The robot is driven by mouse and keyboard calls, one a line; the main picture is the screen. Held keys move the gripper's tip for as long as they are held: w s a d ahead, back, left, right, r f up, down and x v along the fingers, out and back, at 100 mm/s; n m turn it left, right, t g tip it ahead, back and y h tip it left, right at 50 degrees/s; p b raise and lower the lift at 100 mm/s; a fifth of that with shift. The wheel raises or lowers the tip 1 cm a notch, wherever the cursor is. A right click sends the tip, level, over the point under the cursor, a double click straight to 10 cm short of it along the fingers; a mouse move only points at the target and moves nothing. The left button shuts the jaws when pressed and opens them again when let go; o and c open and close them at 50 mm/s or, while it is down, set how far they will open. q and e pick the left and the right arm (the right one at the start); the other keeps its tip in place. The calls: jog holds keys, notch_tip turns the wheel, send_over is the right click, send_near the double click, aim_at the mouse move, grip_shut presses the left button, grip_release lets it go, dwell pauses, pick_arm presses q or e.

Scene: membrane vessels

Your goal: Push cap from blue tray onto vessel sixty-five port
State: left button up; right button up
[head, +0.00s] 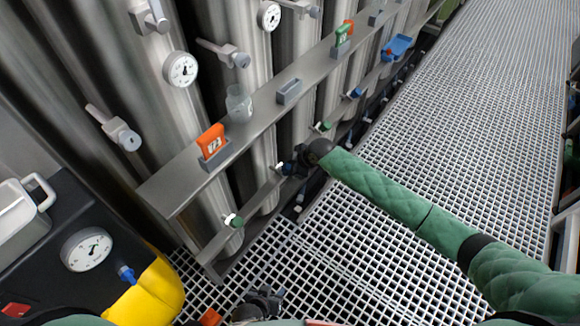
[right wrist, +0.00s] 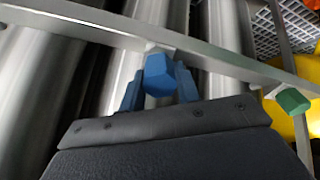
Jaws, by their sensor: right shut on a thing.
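In the head view my right gripper (head: 304,158) is at the lower rail with the ports, in front of the steel vessels. The right wrist view shows its two blue fingers shut on a blue six-sided cap (right wrist: 158,75). The cap is right at the rail (right wrist: 100,38); I cannot tell whether it sits on a port there. I cannot read which vessel is sixty-five.
Green caps (head: 234,220) and a blue cap (head: 356,92) sit along the lower rail. The shelf (head: 180,182) holds an orange tag (head: 211,140), a clear jar (head: 239,104) and a grey holder (head: 289,91). The grating walkway (head: 470,110) is clear.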

jog(key=shift+w+a+f+b, duration=0.2)
jog(key=shift+a+f+b, duration=0.1)
jog(key=shift+f, duration=0.25)
jog(key=o, duration=1.2)
jog(key=shift+c, duration=0.2)
jog(key=v, duration=0.7)
jog(key=shift+d+r, duration=0.25)
jog(key=shift+r, duration=0.05)
jog(key=shift+s, duration=0.1)
